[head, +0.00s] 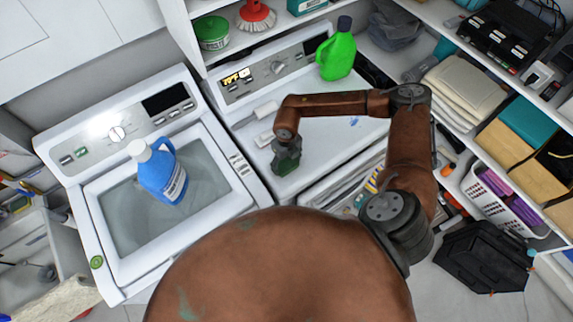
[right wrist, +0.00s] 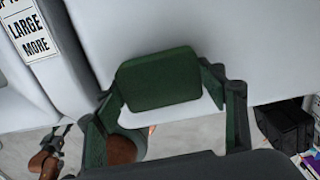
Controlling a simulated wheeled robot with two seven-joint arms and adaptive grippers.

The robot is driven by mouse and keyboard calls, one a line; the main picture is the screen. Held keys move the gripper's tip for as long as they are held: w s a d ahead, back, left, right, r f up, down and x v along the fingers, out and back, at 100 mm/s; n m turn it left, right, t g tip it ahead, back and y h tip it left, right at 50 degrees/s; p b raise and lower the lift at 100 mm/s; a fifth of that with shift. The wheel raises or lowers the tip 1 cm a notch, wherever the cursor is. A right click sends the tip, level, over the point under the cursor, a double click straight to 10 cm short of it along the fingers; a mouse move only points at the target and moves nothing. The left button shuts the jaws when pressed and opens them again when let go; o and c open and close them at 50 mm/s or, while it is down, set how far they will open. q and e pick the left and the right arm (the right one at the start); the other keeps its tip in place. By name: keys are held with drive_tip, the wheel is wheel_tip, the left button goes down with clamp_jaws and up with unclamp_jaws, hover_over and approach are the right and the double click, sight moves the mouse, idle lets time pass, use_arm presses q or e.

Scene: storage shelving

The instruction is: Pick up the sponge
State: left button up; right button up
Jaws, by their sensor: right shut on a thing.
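The sponge (right wrist: 160,80) is a dark green block with rounded corners, in the middle of the right wrist view. My right gripper (right wrist: 163,92) has its fingertips at the sponge's left and right ends and is shut on it. In the head view my right gripper (head: 286,163) is at the left part of the right-hand white machine's top (head: 325,150). The sponge is hard to tell from the dark green gripper there. I cannot tell whether the sponge touches the surface.
A blue detergent bottle (head: 163,172) stands on the left washer's lid (head: 120,235). A green bottle (head: 337,50) stands at the back of the right machine, and small white items (head: 262,125) lie behind my gripper. Loaded shelves (head: 480,120) flank the right side.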

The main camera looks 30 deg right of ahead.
sight(287, 163)
drive_tip(key=shift+c, duration=0.4)
drive_tip(key=shift+r+b, duration=0.3)
drive_tip(key=shift+r, duration=0.1)
wheel_tip(287, 163, up, 2)
drive_tip(key=shift+r+b, duration=0.15)
drive_tip(key=shift+b, duration=0.5)
drive_tip(key=s+d+r+b, duration=0.3)
drive_tip(key=s+d+r, duration=0.1)
drive_tip(key=s+r, duration=0.6)
drive_tip(key=s, duration=0.3)
drive_tip(key=shift+s+d+b, duration=0.15)
drive_tip(key=shift+d+b, duration=0.15)
drive_tip(key=shift+o, duration=0.4)
drive_tip(key=c, duration=0.4)
drive_tip(key=shift+f, duration=0.1)
